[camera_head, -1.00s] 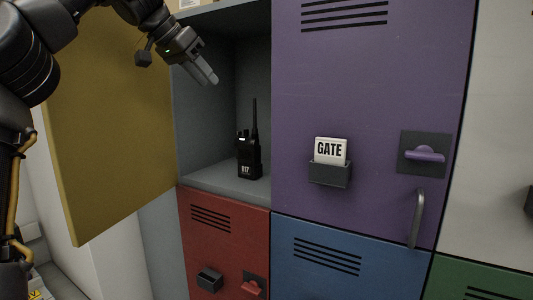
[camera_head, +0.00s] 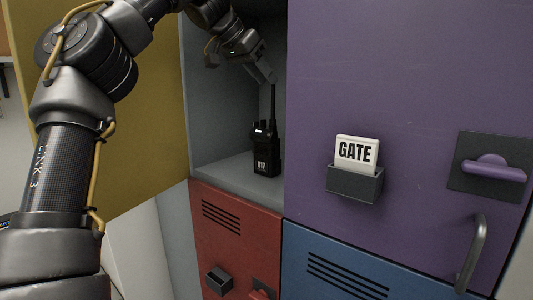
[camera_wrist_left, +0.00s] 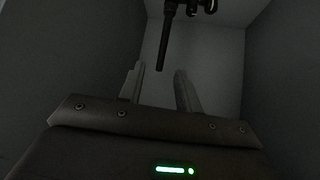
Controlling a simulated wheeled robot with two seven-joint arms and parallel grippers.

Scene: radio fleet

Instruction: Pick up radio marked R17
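The black radio marked R17 (camera_head: 265,152) stands upright on the floor of the open grey locker, its antenna pointing up. My left gripper (camera_head: 268,72) is inside the locker opening, above the radio and close to the antenna's upper end in the head view. In the left wrist view the two fingers (camera_wrist_left: 160,88) are apart with empty space between them. The radio's antenna (camera_wrist_left: 167,40) shows beyond the fingertips there, with the radio's top at the upper edge. Whether a finger touches the antenna cannot be told. My right gripper is not in view.
The yellow door (camera_head: 120,120) stands open on the left, behind my left arm. A purple locker door (camera_head: 420,80) with a GATE card (camera_head: 356,152) and handle is on the right. Red (camera_head: 235,230) and blue (camera_head: 330,265) lockers are below.

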